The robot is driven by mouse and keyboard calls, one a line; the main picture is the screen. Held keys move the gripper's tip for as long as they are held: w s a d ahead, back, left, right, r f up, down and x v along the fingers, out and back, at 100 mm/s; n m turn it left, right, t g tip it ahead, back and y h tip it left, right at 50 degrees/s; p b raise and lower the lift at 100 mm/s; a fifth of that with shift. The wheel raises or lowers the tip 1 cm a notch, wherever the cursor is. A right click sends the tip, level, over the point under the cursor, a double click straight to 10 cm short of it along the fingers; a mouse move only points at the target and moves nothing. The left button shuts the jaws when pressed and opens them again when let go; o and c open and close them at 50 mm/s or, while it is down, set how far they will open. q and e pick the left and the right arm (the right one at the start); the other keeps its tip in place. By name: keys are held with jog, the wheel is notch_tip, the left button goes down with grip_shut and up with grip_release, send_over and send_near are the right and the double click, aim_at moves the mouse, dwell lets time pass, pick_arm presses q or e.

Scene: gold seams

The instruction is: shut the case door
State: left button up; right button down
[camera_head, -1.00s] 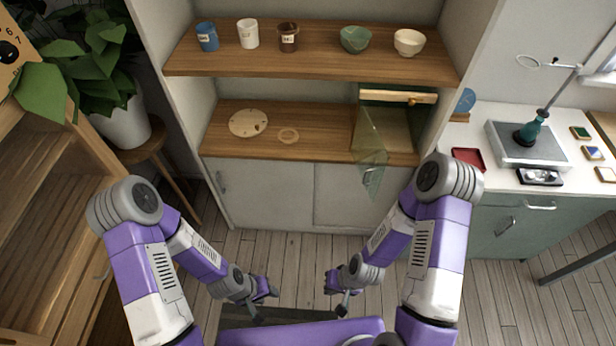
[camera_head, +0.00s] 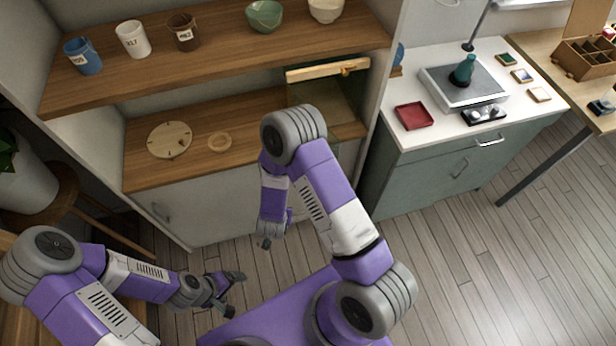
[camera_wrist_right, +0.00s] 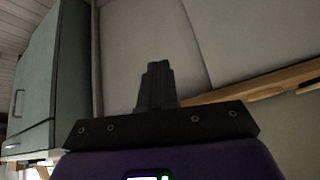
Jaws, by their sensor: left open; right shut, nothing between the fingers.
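The glass case (camera_head: 345,92) with a wooden top rail (camera_head: 320,71) stands at the right end of the lower shelf. Its glass door is mostly hidden behind my right arm; a pale greenish strip of glass (camera_head: 334,149) shows beside the arm, and I cannot tell the door's angle. My right gripper is shut and empty in the right wrist view (camera_wrist_right: 157,84), with pale cabinet fronts and a wooden edge beyond it. My left gripper (camera_head: 234,293) is open and empty, low over the floor.
The lower shelf (camera_head: 240,115) holds a round wooden disc (camera_head: 169,140) and a ring (camera_head: 220,141). Cups and bowls stand on the upper shelf. A green cabinet (camera_head: 420,180) with a red tray (camera_head: 413,116) stands at right. Floor at right is free.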

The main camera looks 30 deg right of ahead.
jog(key=s+a+r+m+g+h+b, duration=0.1)
jog(key=s+a+r+m+h+b, duration=0.15)
jog(key=r+m+h+b, duration=0.75)
jog(key=w+d+r+n+h+p, duration=0.1)
jog(key=d+h, duration=0.1)
jog(key=d, duration=0.5)
jog(key=w+d+n+h+p, duration=0.1)
jog(key=d+h+p, duration=0.1)
jog(key=d, duration=0.5)
jog(key=shift+w+d+r+p, duration=0.15)
jog(key=shift+w+r+p, duration=0.15)
jog(key=shift+r, duration=0.1)
